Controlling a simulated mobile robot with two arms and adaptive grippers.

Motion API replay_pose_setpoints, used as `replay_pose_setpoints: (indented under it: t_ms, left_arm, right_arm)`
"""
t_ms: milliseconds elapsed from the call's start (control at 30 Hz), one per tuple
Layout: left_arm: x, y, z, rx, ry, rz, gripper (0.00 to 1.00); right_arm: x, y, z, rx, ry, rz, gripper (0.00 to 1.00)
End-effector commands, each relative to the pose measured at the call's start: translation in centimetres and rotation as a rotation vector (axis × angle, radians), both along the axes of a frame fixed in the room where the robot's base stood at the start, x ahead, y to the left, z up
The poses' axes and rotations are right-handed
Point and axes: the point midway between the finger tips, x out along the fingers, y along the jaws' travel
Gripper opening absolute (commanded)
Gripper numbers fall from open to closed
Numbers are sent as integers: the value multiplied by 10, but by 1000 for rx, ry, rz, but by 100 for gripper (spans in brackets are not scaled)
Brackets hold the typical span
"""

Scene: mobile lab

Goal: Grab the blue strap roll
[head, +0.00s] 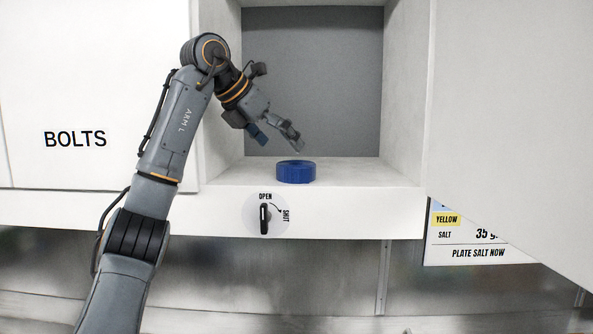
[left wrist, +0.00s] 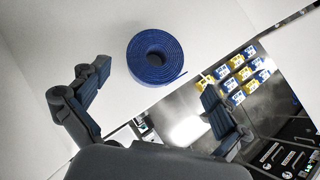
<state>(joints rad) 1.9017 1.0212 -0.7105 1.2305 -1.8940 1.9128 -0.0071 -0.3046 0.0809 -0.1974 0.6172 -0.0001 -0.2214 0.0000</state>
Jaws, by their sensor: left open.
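The blue strap roll (head: 296,172) lies flat on the floor of an open white cubby, near its front edge. In the left wrist view the roll (left wrist: 153,55) shows its spiral face and a loose outer end, ahead of the fingers and between them. My left gripper (head: 279,142) is inside the cubby, above the roll and a little to its left. Its fingers are spread, empty and apart from the roll. It also shows in the left wrist view (left wrist: 155,95). My right gripper is not in view.
The cubby (head: 404,172) has side walls close around the gripper. A closed BOLTS door (head: 75,100) is at left; a white panel (head: 510,110) stands at right. An OPEN/SHUT knob (head: 265,214) is below the roll. A salt sign (head: 470,240) hangs lower right.

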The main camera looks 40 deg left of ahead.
Motion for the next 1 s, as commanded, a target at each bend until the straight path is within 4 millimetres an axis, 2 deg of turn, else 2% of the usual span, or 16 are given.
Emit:
replay_pose_setpoints:
  t_ms: [100,300,600,900,1000]
  left_arm:
    - [11,-1,-11,-1,1,1,100]
    - [20,-1,-20,-2,2,2,100]
    - [47,-2,-50,-2,1,1,100]
    - [50,-3,-54,-3,-1,0,100]
    - [50,-3,-54,-3,-1,0,80]
  right_arm:
    - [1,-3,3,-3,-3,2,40]
    - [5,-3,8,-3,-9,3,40]
    - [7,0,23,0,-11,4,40]
    - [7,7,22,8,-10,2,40]
    - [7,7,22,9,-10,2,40]
